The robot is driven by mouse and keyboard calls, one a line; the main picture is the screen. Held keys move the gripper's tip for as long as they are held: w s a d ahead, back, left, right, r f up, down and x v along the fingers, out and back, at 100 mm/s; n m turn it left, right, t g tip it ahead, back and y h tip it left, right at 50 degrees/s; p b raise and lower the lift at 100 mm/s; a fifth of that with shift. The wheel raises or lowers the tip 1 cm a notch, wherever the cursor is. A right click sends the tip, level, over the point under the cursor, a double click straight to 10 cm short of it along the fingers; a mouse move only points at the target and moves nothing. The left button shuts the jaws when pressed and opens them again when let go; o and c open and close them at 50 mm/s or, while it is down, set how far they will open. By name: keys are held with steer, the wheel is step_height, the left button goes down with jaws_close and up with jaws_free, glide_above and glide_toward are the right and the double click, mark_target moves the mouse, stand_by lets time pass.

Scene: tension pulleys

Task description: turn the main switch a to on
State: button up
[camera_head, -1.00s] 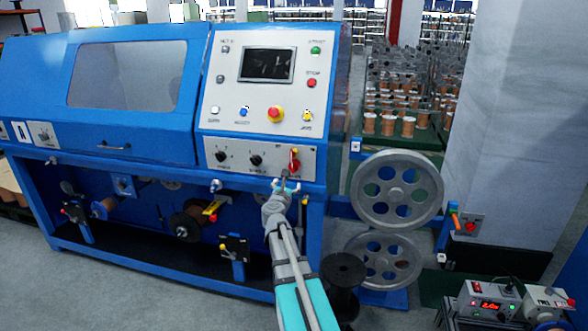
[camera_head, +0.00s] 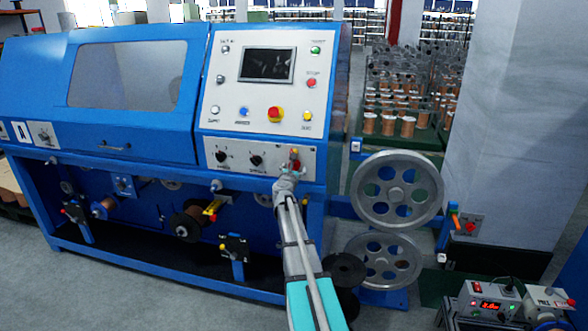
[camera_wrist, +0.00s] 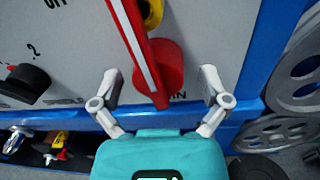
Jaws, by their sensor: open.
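The main switch (camera_wrist: 145,55) is a red handle with a white stripe on a yellow and red base, on the grey lower panel of the blue machine. In the wrist view its handle runs from the upper left down to between my fingers. My gripper (camera_wrist: 160,87) is open, with one finger on each side of the handle and a gap to both. In the head view my gripper (camera_head: 287,180) is at the panel's right end, and it partly hides the switch (camera_head: 294,158).
Two black knobs, one at the panel's left (camera_head: 221,157) and one mid-panel (camera_head: 256,160), sit left of the switch. A red and yellow stop button (camera_head: 275,114) is above. Large grey pulleys (camera_head: 397,190) stand to the right. The floor in front is partly free.

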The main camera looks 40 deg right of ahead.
steer(key=shift+d, duration=0.1)
jaws_close()
stand_by(0.6)
